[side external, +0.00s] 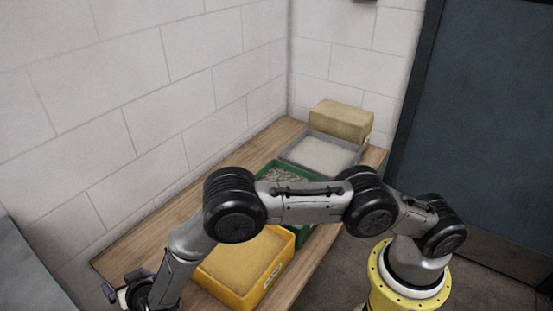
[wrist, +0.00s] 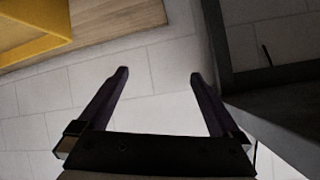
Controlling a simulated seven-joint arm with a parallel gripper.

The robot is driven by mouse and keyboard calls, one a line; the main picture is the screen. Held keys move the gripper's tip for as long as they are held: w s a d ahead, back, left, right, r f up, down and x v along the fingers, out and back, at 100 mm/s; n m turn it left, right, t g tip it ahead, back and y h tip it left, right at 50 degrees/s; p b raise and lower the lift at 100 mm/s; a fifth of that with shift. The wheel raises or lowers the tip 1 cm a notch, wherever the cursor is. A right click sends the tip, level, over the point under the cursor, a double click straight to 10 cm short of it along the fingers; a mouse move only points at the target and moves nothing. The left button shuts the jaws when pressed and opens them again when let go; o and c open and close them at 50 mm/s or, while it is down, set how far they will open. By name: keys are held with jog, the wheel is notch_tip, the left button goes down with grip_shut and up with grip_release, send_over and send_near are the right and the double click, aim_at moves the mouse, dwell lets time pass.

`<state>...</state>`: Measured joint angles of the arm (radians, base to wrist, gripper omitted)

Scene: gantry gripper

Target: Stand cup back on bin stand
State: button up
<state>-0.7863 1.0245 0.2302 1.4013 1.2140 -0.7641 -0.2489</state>
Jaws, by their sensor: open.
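I see no cup in either view. A wooden bench top (side external: 147,236) runs along the wall and carries the bins; it may be the bin stand. Its edge also shows at the top of the wrist view (wrist: 115,20). My gripper (side external: 115,292) is at the lower left of the side view, off the near end of the bench. In the wrist view my gripper (wrist: 158,74) is open, with nothing between its fingers and the pale block wall behind them. My arm hides part of the bench and bins.
A yellow bin (side external: 240,262), a green bin (side external: 271,168) with grey contents and a grey tray (side external: 290,157) of pale material line the bench. A tan block (side external: 341,119) sits at the far end. A blue-grey surface (side external: 25,270) is at lower left; a dark door (side external: 490,130) is right.

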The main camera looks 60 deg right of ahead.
jog(key=w+d+r+n+g+y, duration=0.1)
jog(key=d+r+y, duration=0.15)
jog(key=r, duration=0.75)
jog(key=d+r+n+y, duration=0.1)
jog(key=d+r+y, duration=0.15)
jog(key=r, duration=0.75)
jog(key=s+d+r+n+g, duration=0.1)
jog(key=s+d+r, duration=0.65)
jog(key=r, duration=0.25)
jog(key=s+d+r+n+g, duration=0.2)
jog(key=s+d+r, duration=0.2)
jog(key=s+d, duration=0.95)
jog(key=s+d+f+g+h, duration=0.1)
jog(key=s+d, duration=0.3)
jog(key=s, duration=0.5)
jog(key=s+d+f+g+h, duration=0.1)
jog(key=s+d+f+h, duration=0.1)
jog(key=s, duration=0.7)
jog(key=shift+d+f+m+h, duration=0.3)
jog(key=shift+d+m+h, duration=0.15)
jog(key=shift+d, duration=0.65)
